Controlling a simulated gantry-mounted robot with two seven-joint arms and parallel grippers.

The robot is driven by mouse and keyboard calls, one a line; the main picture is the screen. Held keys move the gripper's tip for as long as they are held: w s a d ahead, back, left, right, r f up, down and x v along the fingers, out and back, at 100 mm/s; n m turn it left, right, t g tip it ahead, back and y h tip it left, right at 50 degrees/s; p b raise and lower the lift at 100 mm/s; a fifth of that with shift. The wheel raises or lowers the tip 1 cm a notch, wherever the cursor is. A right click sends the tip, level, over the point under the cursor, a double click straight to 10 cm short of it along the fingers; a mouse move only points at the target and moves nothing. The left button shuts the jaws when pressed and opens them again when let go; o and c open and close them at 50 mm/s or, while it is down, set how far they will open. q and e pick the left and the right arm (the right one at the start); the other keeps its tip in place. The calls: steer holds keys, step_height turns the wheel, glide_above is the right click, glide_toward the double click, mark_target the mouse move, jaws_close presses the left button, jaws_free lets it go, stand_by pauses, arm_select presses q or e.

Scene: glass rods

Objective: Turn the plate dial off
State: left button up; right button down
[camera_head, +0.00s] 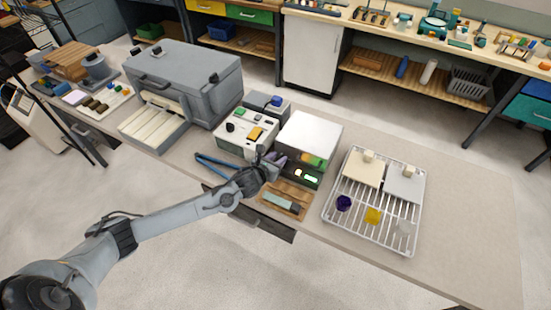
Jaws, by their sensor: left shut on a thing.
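The plate (312,130) has a white square top and a dark front with a lit green display (307,178). It stands at the middle of the bench. My left gripper (276,162) comes in from the lower left and is at the left part of the plate's front. It is shut at the place of the plate dial, and its fingers hide the dial. The dial's setting cannot be seen. My right gripper is out of view.
A wooden holder (272,196) with a grey-green item lies just below the gripper. Blue-handled tongs (215,167) lie to the left. A white instrument box (247,130) stands behind. A white wire rack (377,233) with colored pieces stands right; the bench's far right is clear.

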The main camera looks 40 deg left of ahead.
arm_select(q)
steer(key=shift+d+r+n+y, duration=0.1)
steer(key=shift+d+n+y, duration=0.1)
steer(key=shift+n+y, duration=0.35)
steer(key=shift+d+n+y, duration=0.15)
steer(key=shift+n+y, duration=0.3)
steer(key=shift+y, duration=0.2)
steer(key=shift+w+d+r+n+g+y+p, duration=0.1)
steer(key=shift+n+g+y+p, duration=0.2)
steer(key=shift+n+y+p, duration=0.15)
steer(key=shift+w+d+r+n+g+y+p, duration=0.1)
steer(key=shift+n+g+y+p, duration=0.2)
steer(key=shift+n+y+p, duration=0.15)
steer(key=n+g+y+p, duration=0.1)
steer(key=n+y+p, duration=0.1)
steer(key=shift+w+d+n+g+y+p, duration=0.15)
steer(key=shift+d+n+g+y+p, duration=0.15)
steer(key=shift+g+p, duration=0.1)
steer(key=shift+w+f+n+g+y+p, duration=0.15)
steer(key=shift+n+g+y+p, duration=0.65)
steer(key=shift+n+y, duration=0.25)
steer(key=shift+d+f+n+g+p, duration=0.1)
steer(key=shift+n+g+p, duration=0.2)
steer(key=shift+n+g, duration=0.2)
steer(key=shift+f+y, duration=0.15)
steer(key=shift+y, duration=0.1)
steer(key=o, duration=0.7)
